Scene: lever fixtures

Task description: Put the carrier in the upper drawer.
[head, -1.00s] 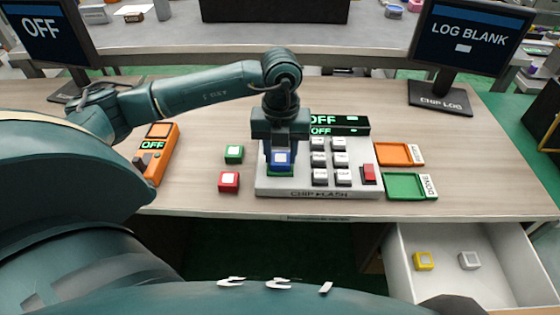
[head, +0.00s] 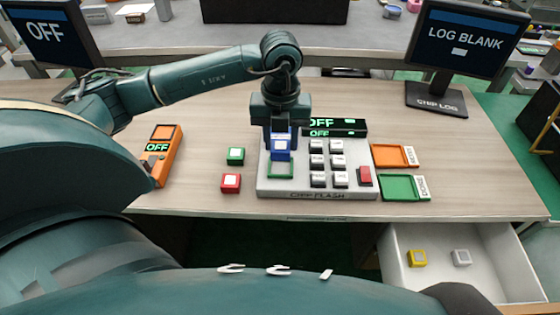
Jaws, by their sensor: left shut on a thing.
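My left gripper (head: 281,137) points down over the left part of the CHIP FLASH device (head: 318,195). It is shut on a blue carrier (head: 281,149) with a white top, held just above the green-framed socket (head: 280,168). A green carrier (head: 236,156) and a red carrier (head: 231,183) stand on the desk left of the device. The open drawer (head: 400,275) at the lower right holds a yellow carrier (head: 417,258) and a grey carrier (head: 461,258). My right gripper is not in view.
An orange tray (head: 393,156) and a green DONE tray (head: 398,187) lie right of the device. An orange handheld unit (head: 158,160) reading OFF lies at the left. A LOG BLANK screen (head: 463,42) stands at the back right. The desk's right end is clear.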

